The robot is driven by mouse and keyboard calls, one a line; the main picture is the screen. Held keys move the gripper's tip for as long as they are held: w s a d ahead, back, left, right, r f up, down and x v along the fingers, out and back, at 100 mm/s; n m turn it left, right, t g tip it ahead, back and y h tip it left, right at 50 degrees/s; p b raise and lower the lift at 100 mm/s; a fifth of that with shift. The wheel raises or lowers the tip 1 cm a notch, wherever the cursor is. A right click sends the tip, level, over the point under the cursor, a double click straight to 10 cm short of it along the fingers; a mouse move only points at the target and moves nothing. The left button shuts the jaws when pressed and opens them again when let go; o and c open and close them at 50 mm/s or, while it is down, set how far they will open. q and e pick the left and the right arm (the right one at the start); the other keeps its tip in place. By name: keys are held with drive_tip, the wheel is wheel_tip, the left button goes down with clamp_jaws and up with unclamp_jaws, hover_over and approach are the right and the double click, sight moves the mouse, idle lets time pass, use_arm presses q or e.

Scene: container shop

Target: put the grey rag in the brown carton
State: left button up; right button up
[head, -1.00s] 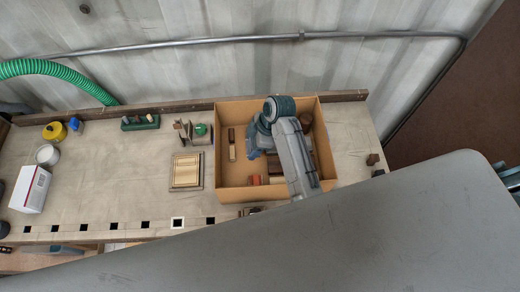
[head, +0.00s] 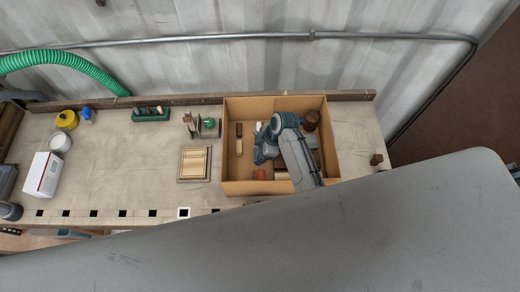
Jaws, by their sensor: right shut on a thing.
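The brown carton (head: 231,172) stands open on the right part of the workbench in the head view. My right gripper (head: 262,154) is inside the carton's outline, over its middle, pointing down. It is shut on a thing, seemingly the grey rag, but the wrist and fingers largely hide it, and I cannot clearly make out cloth. I cannot tell whether the held thing touches the carton's floor. My left gripper is not in view.
The carton holds a brush (head: 239,138), a dark brown round thing (head: 311,120) and a reddish piece (head: 261,174). Left of it are a wooden tray (head: 195,163) and a green rack (head: 150,114). A white box (head: 42,175) stands far left.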

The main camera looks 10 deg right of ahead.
drive_tip(key=o, duration=1)
drive_tip(key=shift+b+v, duration=1.9)
drive_tip(key=shift+v, duration=4.25)
